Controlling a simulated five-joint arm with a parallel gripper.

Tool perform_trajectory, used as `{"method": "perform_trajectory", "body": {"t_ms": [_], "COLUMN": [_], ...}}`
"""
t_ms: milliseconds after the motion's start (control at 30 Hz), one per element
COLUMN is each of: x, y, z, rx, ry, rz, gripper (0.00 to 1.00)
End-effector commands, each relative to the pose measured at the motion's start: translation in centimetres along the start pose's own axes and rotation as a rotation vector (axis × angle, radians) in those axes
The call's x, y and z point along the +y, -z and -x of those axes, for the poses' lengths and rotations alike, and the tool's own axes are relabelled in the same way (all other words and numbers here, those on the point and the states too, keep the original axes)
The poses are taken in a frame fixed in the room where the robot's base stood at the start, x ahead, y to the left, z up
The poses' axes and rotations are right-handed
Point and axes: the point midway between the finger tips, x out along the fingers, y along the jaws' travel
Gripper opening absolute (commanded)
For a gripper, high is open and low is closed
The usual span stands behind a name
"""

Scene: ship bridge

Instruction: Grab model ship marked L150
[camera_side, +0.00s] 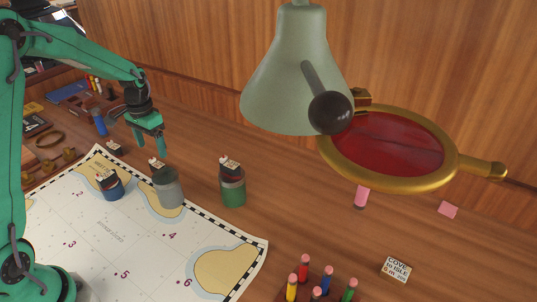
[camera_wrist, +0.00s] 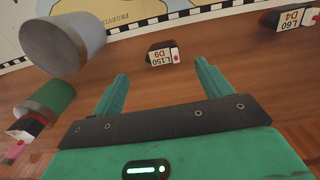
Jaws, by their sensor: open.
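The model ship marked L150 (camera_wrist: 160,56) is small and dark with a white label reading L150 and D9. It lies on the wooden table near the chart's edge. In the side view, a ship (camera_side: 156,163) beside the grey can seems to be it, its label too small to read. My gripper (camera_side: 150,147) is open and points down above the table, just behind that ship. In the wrist view, the ship appears beyond my gripper's fingertips (camera_wrist: 161,69), roughly centred between them and apart from both. Nothing is held.
A grey can (camera_wrist: 62,45) stands left of the ship; a green can (camera_side: 233,192) carries another ship. A ship marked L60 (camera_wrist: 290,18) lies to the right. A blue can (camera_side: 112,189) stands on the chart (camera_side: 100,240). A lamp (camera_side: 297,80) and a magnifier (camera_side: 335,170) hang in front.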

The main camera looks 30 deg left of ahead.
Motion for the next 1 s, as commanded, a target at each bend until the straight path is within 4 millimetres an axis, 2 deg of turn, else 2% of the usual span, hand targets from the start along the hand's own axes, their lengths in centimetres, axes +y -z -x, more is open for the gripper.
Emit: {"method": "perform_trajectory", "body": {"t_ms": [267, 533, 833, 1000], "x": [-0.1, -0.1, -0.1, -0.2], "y": [0.0, 0.0, 0.0, -0.1], "z": [-0.6, -2.6, -3.1, -4.7], "rx": [-0.003, -0.003, -0.003, -0.004], "ry": [-0.001, -0.001, -0.001, -0.002], "rz": [0.0, 0.0, 0.001, 0.001], "gripper": [0.78, 0.78, 0.78, 0.78]}}
